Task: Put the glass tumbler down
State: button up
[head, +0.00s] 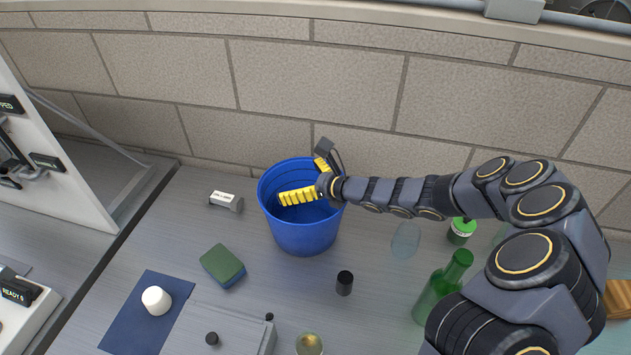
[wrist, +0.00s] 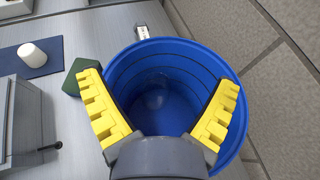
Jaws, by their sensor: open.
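My gripper (head: 300,181) is over the blue bucket (head: 304,238), its yellow fingers spread wide and holding nothing. In the wrist view the open fingers (wrist: 157,82) frame the mouth of the bucket (wrist: 239,135). A faint, clear, round shape (wrist: 156,98) shows low inside the bucket, between the fingers; it looks like the glass tumbler, but its outline is too faint to be sure. In the head view the bucket's near wall and my gripper hide the bottom. A clear, pale oval object (head: 405,240) is on the bench right of the bucket; I cannot tell what it is.
A green sponge (head: 223,266), a grey-white cylinder (head: 226,201) and a black cylinder (head: 344,283) lie around the bucket. A white cup (head: 156,300) is on a blue mat (head: 128,325). A green bottle (head: 437,294) stands beneath my arm. The stone wall (head: 320,85) is close behind.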

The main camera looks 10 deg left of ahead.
jog(key=shift+v, duration=2.4)
jog(key=s+r+n+g+h, duration=0.1)
jog(key=s+r+n+g, duration=0.5)
jog(key=s+r+n, duration=0.8)
jog(key=s+d+f+n+h, duration=0.2)
jog(key=s+d+n+h, duration=0.2)
jog(key=s+d, duration=0.5)
jog(key=s+d+f+n+g+h, duration=0.1)
jog(key=s+d+n+h, duration=0.3)
jog(key=s+d+h, duration=0.4)
jog(key=s+d+f, duration=0.1)
jog(key=d, duration=0.3)
jog(key=shift+s+d+f, duration=0.15)
jog(key=shift+s, duration=0.05)
jog(key=shift+o, duration=0.9)
